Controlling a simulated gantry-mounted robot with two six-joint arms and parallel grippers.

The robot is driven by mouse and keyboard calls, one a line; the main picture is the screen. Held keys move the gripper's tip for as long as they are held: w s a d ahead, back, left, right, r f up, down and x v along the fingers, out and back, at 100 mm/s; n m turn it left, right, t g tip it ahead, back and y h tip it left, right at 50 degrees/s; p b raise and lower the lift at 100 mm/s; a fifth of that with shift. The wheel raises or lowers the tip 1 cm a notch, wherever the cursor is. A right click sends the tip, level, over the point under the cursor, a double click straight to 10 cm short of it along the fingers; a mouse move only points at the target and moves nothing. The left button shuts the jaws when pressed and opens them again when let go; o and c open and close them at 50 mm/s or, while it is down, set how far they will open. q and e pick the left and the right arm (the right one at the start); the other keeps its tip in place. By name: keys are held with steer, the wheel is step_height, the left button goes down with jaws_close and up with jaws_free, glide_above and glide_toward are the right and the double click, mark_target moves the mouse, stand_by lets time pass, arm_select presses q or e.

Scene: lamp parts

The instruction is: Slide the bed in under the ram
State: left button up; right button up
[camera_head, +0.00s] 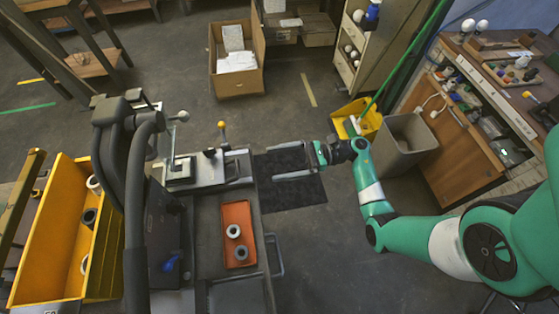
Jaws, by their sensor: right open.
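A dark grey press (132,165) with a curved frame stands at the left of the head view. A flat metal bed (182,172) with a light square frame on it sits beside the press on the bench. A small black knob (209,153) stands at its right. The ram itself I cannot make out clearly behind the frame. My right gripper (280,163) comes in from the right, its two fingers spread apart and pointing left. It is empty, over a black floor mat, to the right of the bed and apart from it. My left gripper is not in view.
A lever with a yellow knob (222,126) rises behind the bed. An orange tray (238,212) with two round parts lies on the bench in front. A yellow bin (52,235) stands at left, a grey waste bin (405,140) at right. The floor around the mat is clear.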

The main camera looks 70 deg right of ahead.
mark_target(248, 172)
steer(key=p+x, duration=0.4)
steer(key=x, duration=0.5)
steer(key=shift+w, duration=0.15)
steer(key=shift+c, duration=0.3)
